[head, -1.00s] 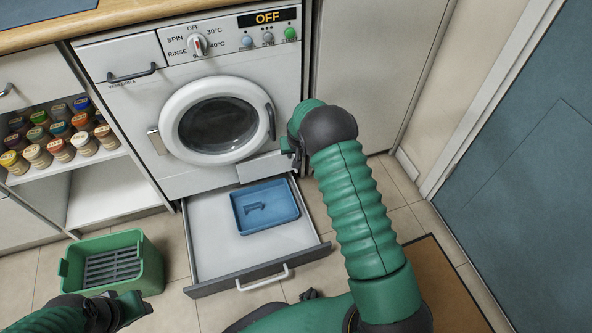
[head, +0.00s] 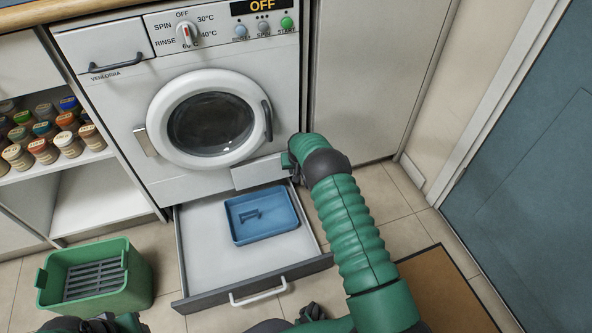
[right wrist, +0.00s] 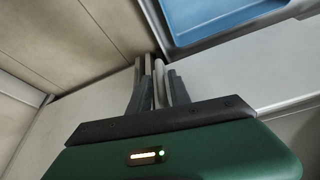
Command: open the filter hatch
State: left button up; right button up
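The filter hatch (head: 260,173) is a pale flat panel at the lower right of the white washing machine (head: 120,90). Its face sits a little askew to the front; I cannot tell whether it is ajar. My right gripper (head: 291,164) is at the hatch's right end, close to or touching it. In the right wrist view its dark fingers (right wrist: 158,85) are close together with a thin pale strip between them; whether they grip it is unclear. My left gripper (head: 130,321) is at the bottom edge, mostly cut off, near the green basket.
An open drawer (head: 195,250) with a blue tray (head: 236,222) holding a small dark blue piece juts out below the hatch. A green basket (head: 115,300) stands on the floor at left. Shelves with jars (head: 42,150) are at far left. A brown mat (head: 450,290) lies at right.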

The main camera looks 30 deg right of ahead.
jog(key=shift+a, duration=0.15)
grip_shut()
jog(key=shift+r, duration=0.15)
dwell(0.9)
